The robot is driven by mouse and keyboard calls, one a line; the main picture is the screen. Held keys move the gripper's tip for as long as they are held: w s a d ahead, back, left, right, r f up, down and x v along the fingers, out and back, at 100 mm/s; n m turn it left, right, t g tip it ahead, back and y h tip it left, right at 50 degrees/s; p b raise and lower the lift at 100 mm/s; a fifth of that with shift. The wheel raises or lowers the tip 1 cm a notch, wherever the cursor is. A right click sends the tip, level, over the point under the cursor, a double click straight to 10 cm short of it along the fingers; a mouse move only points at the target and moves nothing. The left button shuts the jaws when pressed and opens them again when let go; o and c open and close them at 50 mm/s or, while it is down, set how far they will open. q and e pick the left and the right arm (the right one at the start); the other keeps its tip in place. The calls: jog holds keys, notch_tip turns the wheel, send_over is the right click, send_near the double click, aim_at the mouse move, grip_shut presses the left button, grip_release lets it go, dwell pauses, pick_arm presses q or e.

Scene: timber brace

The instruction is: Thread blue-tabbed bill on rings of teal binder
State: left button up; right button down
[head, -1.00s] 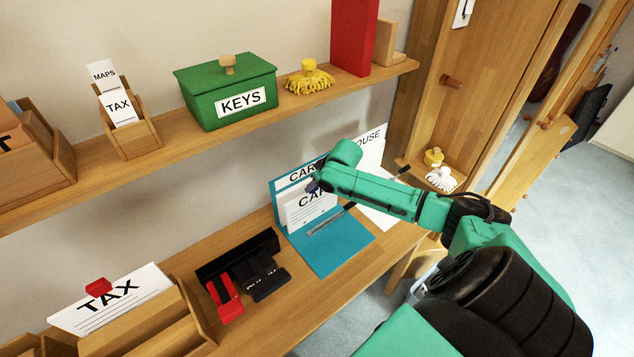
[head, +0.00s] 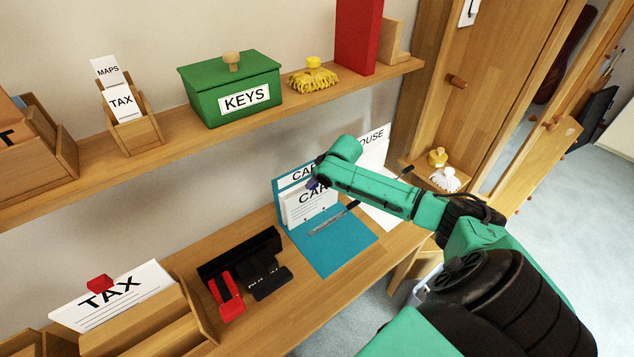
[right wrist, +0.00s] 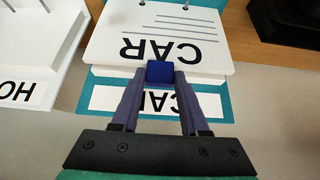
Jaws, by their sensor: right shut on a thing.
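The teal binder (head: 335,252) lies open on the desk, its back cover standing with a partly hidden CAR label. It also shows in the right wrist view (right wrist: 222,100). The white bill (head: 308,210), printed CAR, stands in front of that cover. My right gripper (head: 314,184) is shut on its blue tab (right wrist: 160,72). In the right wrist view the bill (right wrist: 120,30) hangs by the tab, with metal rings (right wrist: 183,4) close to its far edge. I cannot tell whether the rings pass through it. My left gripper is not in view.
A white HOUSE bill (head: 374,145) stands just right of the binder, close to my right arm. A black tray (head: 238,254) and a red-and-black tool (head: 228,296) lie left of it. The shelf (head: 160,160) overhangs the desk's back.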

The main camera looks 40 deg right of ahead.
jog(key=shift+w, duration=0.6)
grip_release()
notch_tip(320, 180, up, 8)
jog(key=p, duration=0.8)
jog(key=shift+r+p, duration=0.1)
jog(key=shift+p, duration=0.2)
dwell(0.4)
